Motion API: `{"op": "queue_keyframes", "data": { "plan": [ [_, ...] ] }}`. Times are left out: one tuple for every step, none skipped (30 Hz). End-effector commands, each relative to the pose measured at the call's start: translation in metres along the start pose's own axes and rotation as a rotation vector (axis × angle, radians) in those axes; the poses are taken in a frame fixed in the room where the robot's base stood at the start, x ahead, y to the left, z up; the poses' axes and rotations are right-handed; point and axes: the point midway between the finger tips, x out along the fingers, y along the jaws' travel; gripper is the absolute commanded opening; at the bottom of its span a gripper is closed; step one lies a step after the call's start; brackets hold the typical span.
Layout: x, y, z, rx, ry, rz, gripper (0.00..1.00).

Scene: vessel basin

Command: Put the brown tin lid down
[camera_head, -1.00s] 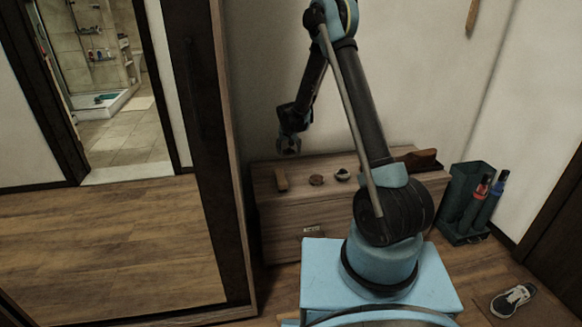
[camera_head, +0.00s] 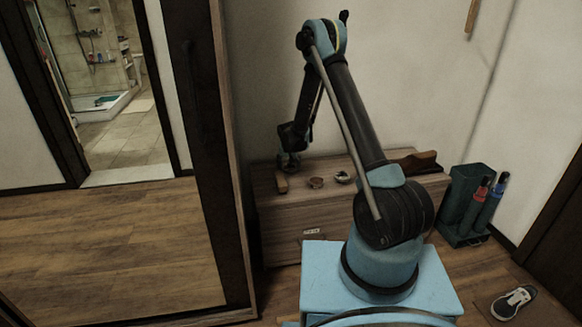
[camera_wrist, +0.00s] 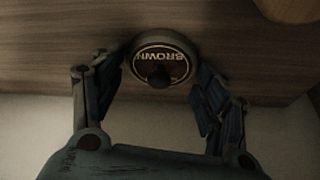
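The brown tin lid (camera_wrist: 162,57) is a dark disc with a pale ring, the word BROWN upside down and a dark knob. In the head view my gripper (camera_head: 288,163) is low over the left end of the wooden chest top (camera_head: 300,205). The lid is too small to make out there. I cannot tell whether the lid touches the wood below.
A small brown round tin (camera_head: 316,182) and a darker round one (camera_head: 343,177) stand right of my gripper. A wooden block (camera_head: 281,183) is just below it. A brown wooden piece (camera_head: 415,162) lies at the right end. A wardrobe edge (camera_head: 235,190) is close on the left.

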Motion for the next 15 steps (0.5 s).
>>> {"op": "queue_keyframes", "data": {
  "plan": [
    [-0.0001,0.0,0.0,0.0,0.0,0.0,0.83],
    [-0.0001,-0.0001,0.0,0.0,0.0,0.0,0.87],
    [-0.0002,-0.0001,0.0,0.0,0.0,0.0,0.87],
    [-0.0002,-0.0001,0.0,0.0,0.0,0.0,0.87],
    [-0.0002,-0.0002,0.0,0.0,0.0,0.0,0.87],
    [-0.0003,-0.0002,0.0,0.0,0.0,0.0,0.87],
    [-0.0003,-0.0002,0.0,0.0,0.0,0.0,0.87],
    [-0.0003,-0.0003,0.0,0.0,0.0,0.0,0.87],
    [-0.0003,-0.0003,0.0,0.0,0.0,0.0,0.87],
    [-0.0004,-0.0003,0.0,0.0,0.0,0.0,0.87],
    [-0.0004,-0.0003,-0.0001,0.0,0.0,0.0,0.87],
    [-0.0004,-0.0004,0.0,0.0,0.0,0.0,0.87],
    [-0.0007,-0.0004,-0.0001,0.0,0.0,0.0,0.87],
    [-0.0012,-0.0004,-0.0001,0.0,0.0,0.0,0.87],
    [-0.0024,-0.0005,-0.0001,-0.001,0.0,0.0,0.87]
  ]
}}
